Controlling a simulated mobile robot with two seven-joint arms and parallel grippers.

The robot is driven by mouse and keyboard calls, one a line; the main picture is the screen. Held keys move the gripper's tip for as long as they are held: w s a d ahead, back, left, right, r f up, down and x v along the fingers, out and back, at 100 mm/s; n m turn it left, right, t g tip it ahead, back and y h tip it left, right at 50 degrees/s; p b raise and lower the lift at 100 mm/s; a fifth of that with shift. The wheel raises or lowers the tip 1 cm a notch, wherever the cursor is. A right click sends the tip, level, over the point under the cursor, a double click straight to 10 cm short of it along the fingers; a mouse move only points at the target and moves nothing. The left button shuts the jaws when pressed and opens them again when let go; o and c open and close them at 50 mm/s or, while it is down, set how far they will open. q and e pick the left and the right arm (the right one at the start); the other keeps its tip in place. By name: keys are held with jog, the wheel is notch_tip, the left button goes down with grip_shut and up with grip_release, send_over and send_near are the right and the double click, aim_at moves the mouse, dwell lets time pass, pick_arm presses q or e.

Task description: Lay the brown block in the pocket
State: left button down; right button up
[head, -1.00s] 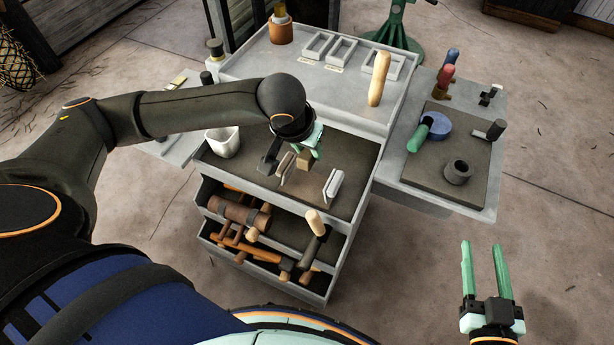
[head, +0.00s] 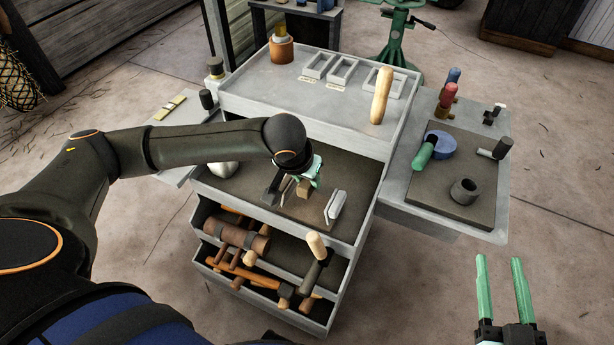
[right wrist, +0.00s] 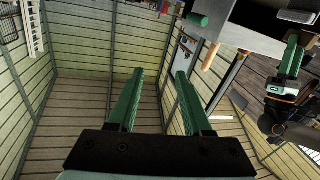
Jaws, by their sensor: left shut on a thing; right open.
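The brown block (head: 303,190) is between the fingers of my left gripper (head: 309,180), which is shut on it above the dark top tray (head: 365,180) of the caddy. The arm and fingers hide part of the block, and I cannot tell whether it touches anything below. Three pale rectangular frames with open pockets (head: 342,72) stand on the caddy's upper deck; I cannot tell which is the pocket meant. My right gripper (head: 500,262) is open and empty at lower right, away from the caddy. In the right wrist view its fingers (right wrist: 160,76) are apart with nothing between them.
Upright pale plates (head: 335,206) stand just right of the block. A pale cup (head: 223,169) is partly behind my left arm. A tan wooden handle (head: 381,96) stands on the upper deck. Lower drawers hold hammers (head: 315,262). The right side shelf (head: 408,190) carries several tools.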

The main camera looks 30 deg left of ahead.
pick_arm(q)
jog(key=shift+p, duration=0.4)
pick_arm(e)
notch_tip(320, 180, down, 5)
jog(key=g+h, duration=0.1)
jog(key=g, duration=0.1)
pick_arm(q)
jog(key=shift+f, duration=0.3)
jog(key=b, duration=0.2)
send_over(310, 203)
jog(key=s, duration=0.2)
jog(key=f, duration=0.4)
jog(key=shift+w+f, duration=0.25)
jog(key=shift+f, duration=0.45)
pick_arm(e)
notch_tip(310, 203, up, 12)
jog(key=n+t+y, duration=0.1)
jog(key=t+y, duration=0.2)
jog(key=t, duration=0.1)
jog(key=shift+s+a+f+n+t, duration=0.25)
jog(key=shift+s+n+t, duration=0.05)
jog(key=shift+s, duration=0.1)
pick_arm(q)
jog(key=shift+f, duration=0.5)
pick_arm(e)
jog(key=shift+f, duration=0.1)
pick_arm(q)
jog(key=shift+c, duration=2.3)
grip_release()
